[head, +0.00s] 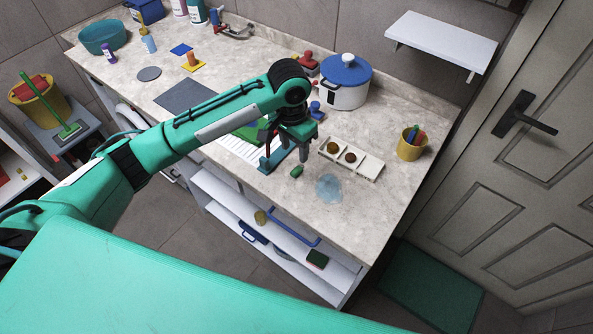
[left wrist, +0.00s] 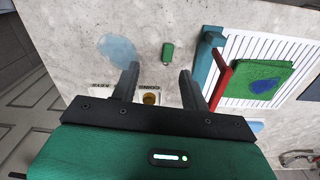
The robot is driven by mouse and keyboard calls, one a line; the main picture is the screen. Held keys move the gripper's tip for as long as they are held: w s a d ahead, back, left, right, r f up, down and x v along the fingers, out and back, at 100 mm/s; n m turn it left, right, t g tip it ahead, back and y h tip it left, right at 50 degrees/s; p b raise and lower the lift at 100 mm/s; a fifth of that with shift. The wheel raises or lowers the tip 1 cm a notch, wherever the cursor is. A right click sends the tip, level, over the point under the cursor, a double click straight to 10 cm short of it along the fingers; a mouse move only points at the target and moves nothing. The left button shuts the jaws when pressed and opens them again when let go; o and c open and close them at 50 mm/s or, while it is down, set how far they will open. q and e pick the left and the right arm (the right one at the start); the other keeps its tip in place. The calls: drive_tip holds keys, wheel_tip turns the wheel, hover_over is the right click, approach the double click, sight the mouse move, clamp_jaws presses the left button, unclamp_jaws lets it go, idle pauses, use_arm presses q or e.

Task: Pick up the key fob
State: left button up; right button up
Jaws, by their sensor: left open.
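The key fob looks like a small green piece (head: 296,171) with a small metal end, lying on the stone counter near its front edge. It also shows in the left wrist view (left wrist: 168,50), just beyond the fingertips and roughly between their lines. My left gripper (head: 288,152) is open and empty, pointing down above the counter close to the fob. In the left wrist view its two dark fingers (left wrist: 159,74) are spread and apart from the fob. My right gripper is in neither view.
A white labelled tray (head: 369,167) with round brown items lies right of the gripper. A pale blue round patch (head: 329,187) lies beside the fob. A teal-and-red item (left wrist: 211,52) and a white ribbed rack (left wrist: 240,43) with a green cloth are close by. A yellow cup (head: 411,147) stands farther right.

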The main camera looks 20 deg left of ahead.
use_arm(q)
drive_tip(key=w+a+r, duration=0.1)
drive_tip(key=r, duration=0.1)
drive_tip(key=p, duration=0.2)
hover_over(292, 174)
drive_tip(key=shift+y, duration=0.3)
drive_tip(key=f, duration=0.8)
drive_tip(key=shift+w+a+f, duration=0.1)
drive_tip(key=shift+a+f, duration=0.15)
drive_tip(key=shift+f, duration=0.35)
drive_tip(key=f, duration=0.1)
drive_tip(key=f+p, duration=0.1)
drive_tip(key=f, duration=0.1)
drive_tip(key=f+p, duration=0.1)
drive_tip(key=shift+d+f, duration=0.2)
drive_tip(key=shift+d, duration=0.05)
drive_tip(key=shift+f, duration=0.2)
clamp_jaws()
